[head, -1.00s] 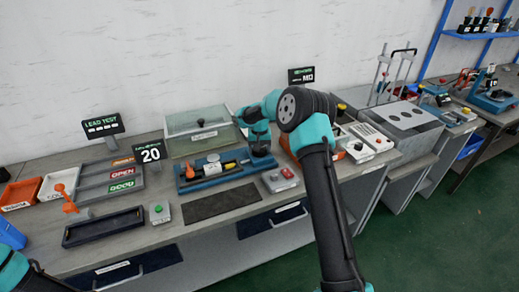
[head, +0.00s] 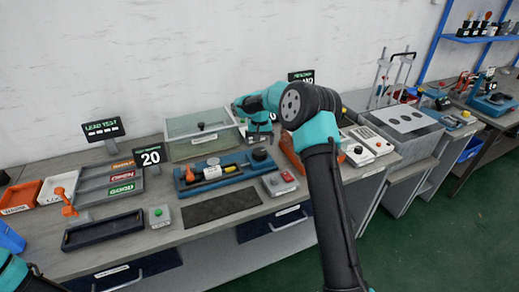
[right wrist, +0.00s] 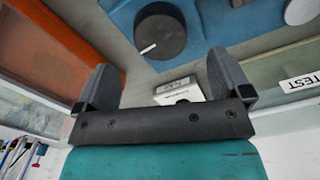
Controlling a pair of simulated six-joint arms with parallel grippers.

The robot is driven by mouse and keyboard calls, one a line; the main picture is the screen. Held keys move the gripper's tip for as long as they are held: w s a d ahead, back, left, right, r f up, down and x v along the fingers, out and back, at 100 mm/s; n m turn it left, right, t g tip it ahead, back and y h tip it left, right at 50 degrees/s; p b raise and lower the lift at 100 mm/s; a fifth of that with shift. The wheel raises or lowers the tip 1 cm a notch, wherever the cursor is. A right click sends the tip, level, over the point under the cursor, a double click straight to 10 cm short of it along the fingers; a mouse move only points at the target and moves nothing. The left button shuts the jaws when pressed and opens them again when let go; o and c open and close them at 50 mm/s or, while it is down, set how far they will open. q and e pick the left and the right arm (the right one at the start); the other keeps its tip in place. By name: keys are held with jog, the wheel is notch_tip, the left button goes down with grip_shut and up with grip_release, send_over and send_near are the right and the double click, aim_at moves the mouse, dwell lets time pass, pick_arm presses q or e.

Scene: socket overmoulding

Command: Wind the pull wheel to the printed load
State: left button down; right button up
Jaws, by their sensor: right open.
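The pull wheel (head: 259,154) is a dark round knob at the right end of the blue test fixture (head: 216,181). In the right wrist view the wheel (right wrist: 160,36) carries a short white mark pointing to the lower left. My right gripper (head: 257,131) is just behind and above the wheel, apart from it. In the right wrist view its two fingers (right wrist: 158,72) are spread and empty. A black sign (head: 150,156) reads 20.
A clear-lidded case (head: 200,135) stands behind the fixture. A grey box with a red button (head: 279,183) is in front of the wheel, and a dark mat (head: 220,206) lies before the fixture. An orange bin (head: 290,150) stands right of the wheel.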

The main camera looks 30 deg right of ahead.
aim_at(259, 151)
notch_tip(259, 151, up, 11)
dwell(0.3)
dwell(0.5)
jog(key=s+a+f+t+y, duration=0.2)
jog(key=s+a+f, duration=0.3)
jog(key=s+f, duration=0.5)
jog(key=s+a+f+t+y, duration=0.15)
jog(key=s+a+f, duration=0.4)
jog(key=s, duration=0.75)
jog(key=s+a+f+n+g, duration=0.1)
jog(key=s+a+f, duration=0.4)
jog(key=f, duration=0.5)
jog(key=s+a+f+n+g, duration=0.1)
jog(key=s+a+f+n, duration=0.1)
jog(key=s+a+f, duration=0.4)
notch_tip(259, 151, down, 4)
jog(key=shift+s+f+g, duration=0.1)
jog(key=shift+s+g, duration=0.25)
jog(key=shift+s, duration=0.9)
jog(key=shift+w+y, duration=0.1)
jog(key=shift+y, duration=0.15)
